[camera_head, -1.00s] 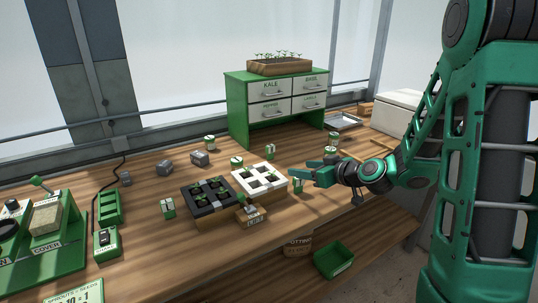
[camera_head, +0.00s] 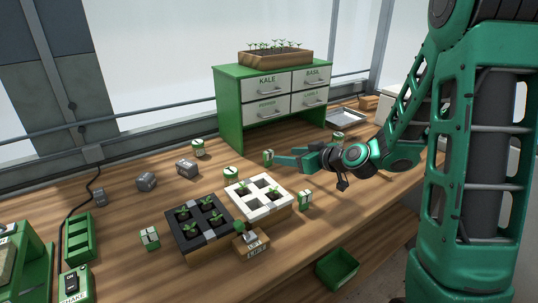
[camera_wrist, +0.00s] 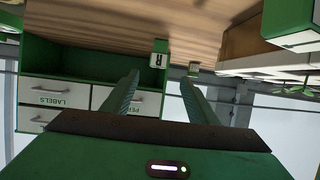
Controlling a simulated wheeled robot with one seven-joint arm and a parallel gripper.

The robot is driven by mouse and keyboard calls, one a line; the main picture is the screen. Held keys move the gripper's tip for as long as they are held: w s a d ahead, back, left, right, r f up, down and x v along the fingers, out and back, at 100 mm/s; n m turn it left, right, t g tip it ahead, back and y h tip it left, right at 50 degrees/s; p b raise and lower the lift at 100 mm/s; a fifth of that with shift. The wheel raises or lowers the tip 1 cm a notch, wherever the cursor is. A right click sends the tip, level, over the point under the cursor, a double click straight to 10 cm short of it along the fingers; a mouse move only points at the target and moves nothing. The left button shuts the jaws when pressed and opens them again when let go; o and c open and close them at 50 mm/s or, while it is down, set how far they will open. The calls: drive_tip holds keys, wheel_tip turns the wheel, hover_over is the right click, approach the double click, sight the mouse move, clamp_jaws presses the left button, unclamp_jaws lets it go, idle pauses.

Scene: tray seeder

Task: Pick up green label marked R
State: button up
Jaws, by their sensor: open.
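The green label marked R (camera_wrist: 157,58) is a small green block with a white face bearing a dark R, in the wrist view. It stands on the wooden table just beyond my gripper (camera_wrist: 163,86), roughly in line with the gap between the fingers. My gripper is open, with nothing between its fingers. In the head view my gripper (camera_head: 284,157) points left, low over the table. A small green-and-white block (camera_head: 268,156) stands upright just off its fingertips; its letter is too small to read there, but it seems to be the same label.
Similar green-and-white blocks stand nearby, one (camera_head: 231,173) left and one (camera_head: 305,198) in front. A white seedling tray (camera_head: 286,207) and a black tray (camera_head: 183,246) sit toward the front. A green drawer cabinet (camera_head: 228,110) stands behind; its drawers also show in the wrist view (camera_wrist: 48,97).

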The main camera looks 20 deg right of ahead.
sight(270, 155)
drive_tip(key=x, duration=0.5)
drive_tip(key=shift+w+d+f, duration=0.15)
drive_tip(key=shift+w+d, duration=0.05)
drive_tip(key=shift+w, duration=0.1)
drive_tip(key=shift+f+x, duration=0.1)
drive_tip(key=shift+x, duration=1.2)
drive_tip(key=shift+f+x, duration=0.15)
drive_tip(key=shift+x, duration=1.1)
drive_tip(key=shift+s, duration=0.2)
drive_tip(key=c, duration=1.1)
